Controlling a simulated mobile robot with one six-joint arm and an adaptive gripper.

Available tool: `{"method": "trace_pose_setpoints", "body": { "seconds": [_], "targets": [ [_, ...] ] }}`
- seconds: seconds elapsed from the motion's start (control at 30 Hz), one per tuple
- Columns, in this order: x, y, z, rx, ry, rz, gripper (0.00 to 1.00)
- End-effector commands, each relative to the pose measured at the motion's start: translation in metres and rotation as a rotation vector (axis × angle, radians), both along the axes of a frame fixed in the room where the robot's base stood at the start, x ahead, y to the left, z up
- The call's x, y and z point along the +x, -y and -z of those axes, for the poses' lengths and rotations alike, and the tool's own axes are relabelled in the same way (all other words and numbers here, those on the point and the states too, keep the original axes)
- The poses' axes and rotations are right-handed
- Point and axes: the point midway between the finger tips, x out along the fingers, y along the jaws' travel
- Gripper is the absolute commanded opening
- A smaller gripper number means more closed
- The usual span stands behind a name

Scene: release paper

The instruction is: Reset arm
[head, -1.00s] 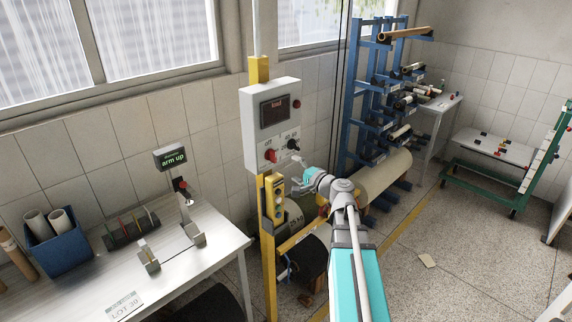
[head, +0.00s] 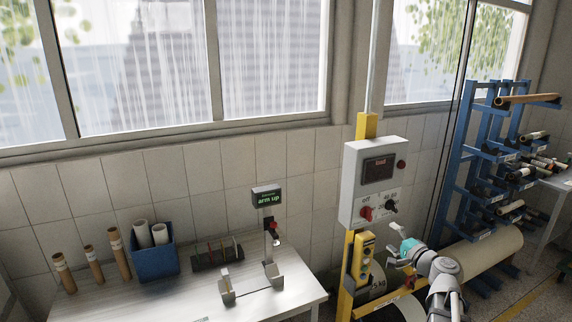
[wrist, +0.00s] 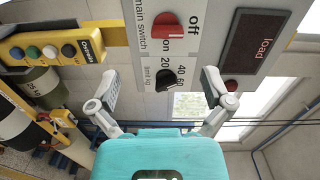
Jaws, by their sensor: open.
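A small dark display reading "arm up" in green (head: 267,197) stands at the back of the metal table. Below it is an upright lever with a red part (head: 272,228) and small grey brackets at its foot. My gripper (head: 397,256) is well to the right of it, in front of and just below the white control box (head: 348,190). In the wrist view my gripper (wrist: 162,90) is open, its fingers wide apart with nothing between them. The box's black dial (wrist: 178,78) and red main switch (wrist: 167,25) show beyond them.
A blue bin with rolls (head: 155,262), several cardboard tubes (head: 92,262) and a dark rack (head: 217,254) are on the table (head: 300,290). A yellow post with a button panel (head: 363,256) stands between table and arm. A blue roll rack (head: 470,150) is at right.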

Motion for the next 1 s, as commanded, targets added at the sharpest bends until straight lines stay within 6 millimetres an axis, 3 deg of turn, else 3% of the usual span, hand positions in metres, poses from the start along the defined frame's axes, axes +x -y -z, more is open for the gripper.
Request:
{"method": "trace_pose_setpoints", "body": {
  "seconds": [0.27, 0.4, 0.6, 0.8, 1.0],
  "targets": [
    [-0.006, -0.065, 0.063, -0.180, -0.110, -0.167, 1.00],
    [-0.017, -0.107, 0.109, -0.320, -0.198, -0.293, 1.00],
    [-0.042, -0.155, 0.175, -0.527, -0.336, -0.467, 1.00],
    [-0.074, -0.187, 0.236, -0.734, -0.482, -0.625, 1.00],
    [-0.108, -0.204, 0.290, -0.943, -0.636, -0.759, 1.00]
  ]
}}
